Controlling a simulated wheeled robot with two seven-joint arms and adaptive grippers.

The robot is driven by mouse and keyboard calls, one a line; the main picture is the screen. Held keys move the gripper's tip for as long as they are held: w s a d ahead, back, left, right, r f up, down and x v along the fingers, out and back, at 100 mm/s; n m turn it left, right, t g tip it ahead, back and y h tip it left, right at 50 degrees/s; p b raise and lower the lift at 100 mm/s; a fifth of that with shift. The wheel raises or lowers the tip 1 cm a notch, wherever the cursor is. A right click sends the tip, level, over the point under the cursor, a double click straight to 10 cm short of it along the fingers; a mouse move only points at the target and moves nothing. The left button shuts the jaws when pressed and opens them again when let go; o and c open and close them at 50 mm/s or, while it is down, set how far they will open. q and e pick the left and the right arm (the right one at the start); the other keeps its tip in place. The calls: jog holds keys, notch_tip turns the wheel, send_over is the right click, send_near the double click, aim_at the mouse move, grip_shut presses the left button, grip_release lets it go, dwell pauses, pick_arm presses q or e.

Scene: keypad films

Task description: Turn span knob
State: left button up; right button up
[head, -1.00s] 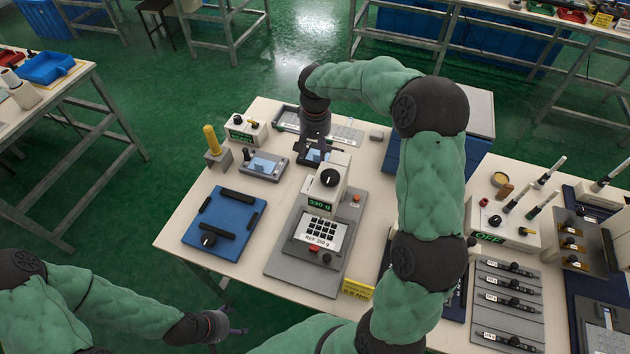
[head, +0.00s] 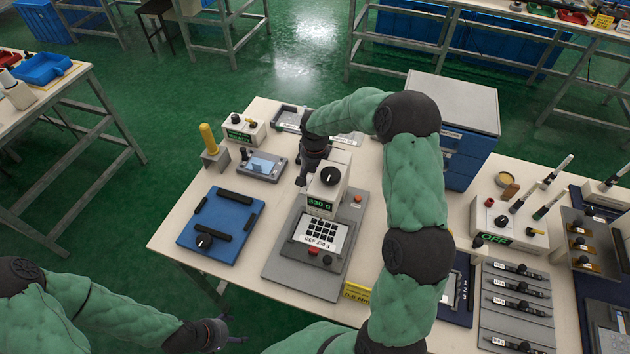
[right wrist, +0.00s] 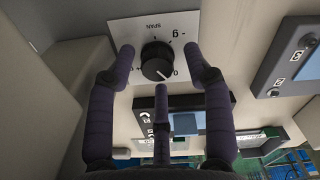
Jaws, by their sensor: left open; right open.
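The span knob (right wrist: 157,62) is a round black knob with a white pointer line on a white plate (right wrist: 182,25) marked SPAN, upside down in the right wrist view. My right gripper (right wrist: 167,70) is open, with dark fingers on either side of the knob and another finger below it in the picture; I cannot tell whether they touch it. In the head view the right gripper (head: 304,178) is just left of the scale's column (head: 324,199), and I cannot make out the span plate there. My left gripper (head: 222,331) is open and empty above the floor in front of the table.
The scale column bears a black knob (head: 331,176) and a green display (head: 319,204) reading 330 g. A grey device with a light blue screen (head: 263,164) stands to the left, near a yellow-handled post (head: 208,140). A blue board (head: 222,227) lies in front.

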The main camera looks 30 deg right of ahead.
jog(key=shift+f, duration=0.15)
jog(key=shift+c, duration=0.3)
grip_shut()
jog(key=shift+w+m, duration=0.1)
jog(key=shift+m, duration=1.3)
jog(key=shift+d+r, duration=0.1)
jog(key=shift+r, duration=0.1)
jog(key=shift+c, duration=0.2)
grip_release()
jog(key=shift+o, duration=0.5)
jog(key=shift+f, duration=0.1)
